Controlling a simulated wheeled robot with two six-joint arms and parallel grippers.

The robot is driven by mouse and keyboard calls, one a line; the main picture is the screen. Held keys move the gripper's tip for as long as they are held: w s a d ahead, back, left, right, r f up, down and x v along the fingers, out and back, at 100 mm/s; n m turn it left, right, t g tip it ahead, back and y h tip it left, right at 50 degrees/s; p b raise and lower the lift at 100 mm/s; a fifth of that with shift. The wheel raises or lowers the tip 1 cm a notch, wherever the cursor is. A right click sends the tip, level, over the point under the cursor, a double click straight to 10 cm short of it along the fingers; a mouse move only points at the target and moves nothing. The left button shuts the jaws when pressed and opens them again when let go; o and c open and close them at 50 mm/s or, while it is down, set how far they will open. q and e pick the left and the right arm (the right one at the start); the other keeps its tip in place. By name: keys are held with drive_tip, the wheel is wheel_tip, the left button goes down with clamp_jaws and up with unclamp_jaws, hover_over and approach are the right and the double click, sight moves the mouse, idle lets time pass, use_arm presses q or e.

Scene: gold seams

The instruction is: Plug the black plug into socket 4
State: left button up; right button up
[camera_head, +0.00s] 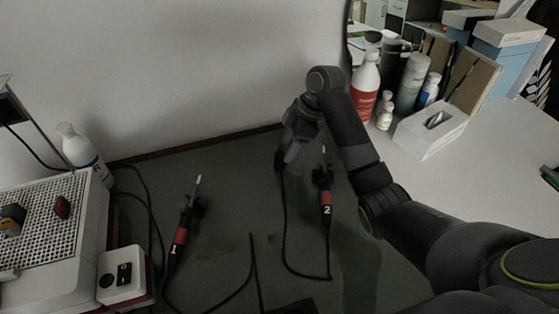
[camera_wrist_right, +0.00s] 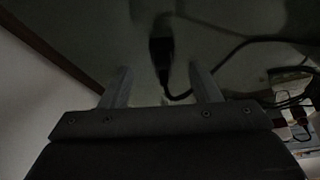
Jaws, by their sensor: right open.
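My right gripper (camera_head: 291,154) hangs low over the dark mat near the back wall, left of the iron marked 2. In the right wrist view its two fingers (camera_wrist_right: 159,68) are apart. A black plug-like piece (camera_wrist_right: 160,46) with a black cable shows in the gap, beyond the fingertips; I cannot tell whether the fingers reach around it. In the head view the gripper hides this piece, and a black cable (camera_head: 284,225) runs down from beneath it. I cannot make out a socket numbered 4. My left gripper does not show.
Soldering irons marked 1 (camera_head: 179,240) and 2 (camera_head: 326,199) lie on the mat (camera_head: 225,220) with loose cables. A white station (camera_head: 85,235) and small white box (camera_head: 121,276) stand left. Bottles and a tissue box (camera_head: 430,130) stand right. Open mat lies between the irons.

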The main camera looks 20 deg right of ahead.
sight(281, 154)
drive_tip(key=x, duration=0.4)
drive_tip(key=shift+s+a, duration=0.1)
drive_tip(key=shift+a, duration=0.4)
drive_tip(key=shift+a+f, duration=0.1)
drive_tip(key=shift+f, duration=0.35)
drive_tip(key=c, duration=1)
wheel_tip(281, 154, up, 9)
drive_tip(key=shift+f+p, duration=0.25)
drive_tip(key=shift+p, duration=0.15)
drive_tip(key=shift+r+p, duration=0.65)
drive_tip(key=shift+p, duration=0.15)
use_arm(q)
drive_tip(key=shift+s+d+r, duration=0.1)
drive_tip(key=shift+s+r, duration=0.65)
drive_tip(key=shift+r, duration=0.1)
use_arm(e)
drive_tip(key=shift+r, duration=0.2)
